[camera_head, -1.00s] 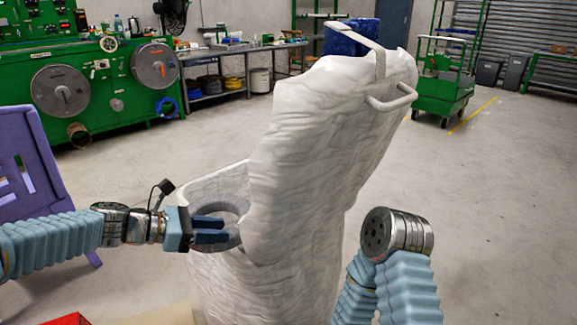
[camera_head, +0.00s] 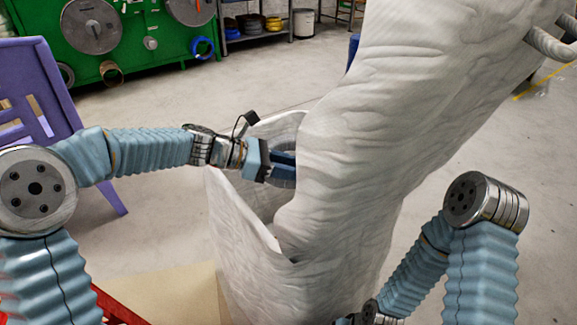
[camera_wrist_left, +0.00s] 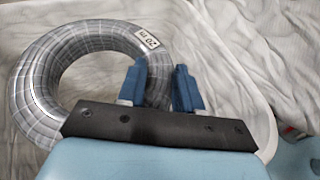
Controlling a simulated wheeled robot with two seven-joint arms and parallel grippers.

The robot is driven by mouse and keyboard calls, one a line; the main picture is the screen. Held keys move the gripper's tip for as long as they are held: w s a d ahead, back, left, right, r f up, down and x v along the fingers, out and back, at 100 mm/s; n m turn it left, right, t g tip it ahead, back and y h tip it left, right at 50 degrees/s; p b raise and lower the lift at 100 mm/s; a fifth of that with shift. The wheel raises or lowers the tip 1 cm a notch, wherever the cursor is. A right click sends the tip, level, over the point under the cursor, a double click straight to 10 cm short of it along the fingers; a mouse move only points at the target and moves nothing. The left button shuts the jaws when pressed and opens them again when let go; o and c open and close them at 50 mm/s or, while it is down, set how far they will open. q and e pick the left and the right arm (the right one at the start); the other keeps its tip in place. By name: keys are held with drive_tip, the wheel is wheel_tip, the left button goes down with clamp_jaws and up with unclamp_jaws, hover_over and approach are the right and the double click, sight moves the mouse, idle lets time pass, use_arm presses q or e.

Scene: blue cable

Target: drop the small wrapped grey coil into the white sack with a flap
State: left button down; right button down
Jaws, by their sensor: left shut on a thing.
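The white sack (camera_head: 235,225) stands upright in the middle of the head view with its mouth open. Its tall wrinkled flap (camera_head: 400,110) rises up and to the right. My left gripper (camera_head: 284,168) reaches from the left over the sack's mouth, next to the flap. It is shut on the small wrapped grey coil (camera_wrist_left: 38,95), gripping one side of the ring. The coil has a small white label and shows whole apart from the gripped side in the left wrist view. In the head view, the gripper and flap partly hide it. My right gripper is out of view.
A purple plastic chair-like object (camera_head: 45,90) stands at the left. A red crate edge (camera_head: 115,305) and a tan board or box (camera_head: 175,290) are at the lower left. A green machine (camera_head: 130,40) is at the back. Grey floor is clear at the right.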

use_arm(q)
drive_tip(key=shift+r, duration=0.15)
drive_tip(key=c, duration=0.9)
unclamp_jaws()
drive_tip(key=shift+o, duration=1.1)
drive_tip(key=p+v, duration=0.1)
drive_tip(key=v, duration=1.2)
drive_tip(key=shift+s+a, duration=0.15)
drive_tip(key=shift+a, duration=0.25)
